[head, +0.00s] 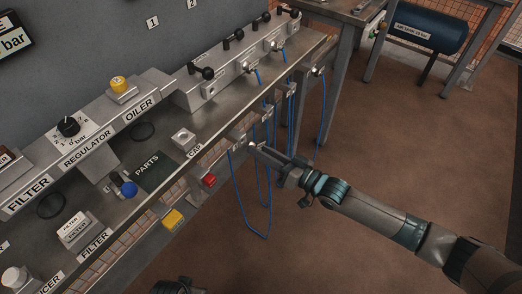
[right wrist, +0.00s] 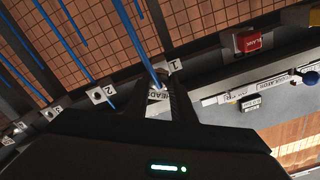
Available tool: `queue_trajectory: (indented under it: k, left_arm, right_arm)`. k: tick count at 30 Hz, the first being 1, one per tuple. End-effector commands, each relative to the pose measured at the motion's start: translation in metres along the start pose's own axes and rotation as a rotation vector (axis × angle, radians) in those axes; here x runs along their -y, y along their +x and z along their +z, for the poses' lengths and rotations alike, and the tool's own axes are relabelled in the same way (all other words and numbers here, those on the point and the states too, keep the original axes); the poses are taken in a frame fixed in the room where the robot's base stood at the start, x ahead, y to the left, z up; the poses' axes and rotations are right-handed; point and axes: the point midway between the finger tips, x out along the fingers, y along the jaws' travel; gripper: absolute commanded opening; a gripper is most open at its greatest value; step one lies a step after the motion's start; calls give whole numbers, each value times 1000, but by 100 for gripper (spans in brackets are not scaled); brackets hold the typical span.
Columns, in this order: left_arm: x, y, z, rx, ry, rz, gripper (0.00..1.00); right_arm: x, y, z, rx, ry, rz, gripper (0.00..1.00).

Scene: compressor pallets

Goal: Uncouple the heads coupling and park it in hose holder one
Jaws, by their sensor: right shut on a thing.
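My right gripper (head: 254,147) is at the front edge of the bench, shut on the heads coupling. In the right wrist view a white tag reading HEADS (right wrist: 156,97) shows between the fingers, and a blue hose (right wrist: 146,58) runs up from there. Hose holder one (right wrist: 174,67), a small plate marked 1, is right at the fingertips. The fingers hide most of the coupling, so I cannot tell whether it is seated in the holder. At the bottom edge of the head view a dark part, likely my left gripper (head: 178,287), is cut off; its jaws do not show.
Holder two (right wrist: 101,94) and more numbered holders line the bench edge, several with blue hoses hanging. A red block (head: 209,181) and a yellow block (head: 173,218) sit along the front edge. A blue air tank (head: 430,30) stands at the back right. The brown floor is clear.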

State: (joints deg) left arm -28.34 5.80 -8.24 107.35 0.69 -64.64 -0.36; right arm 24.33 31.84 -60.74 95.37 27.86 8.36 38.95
Motion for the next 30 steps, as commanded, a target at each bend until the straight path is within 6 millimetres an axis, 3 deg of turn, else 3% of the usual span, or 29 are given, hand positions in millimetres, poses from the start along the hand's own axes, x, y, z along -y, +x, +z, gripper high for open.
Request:
queue_trajectory:
  k: [30]
  left_arm:
    - [0, 5, 1, 0, 0, 0, 31]
  right_arm:
    - [0, 18, 0, -1, 0, 0, 0]
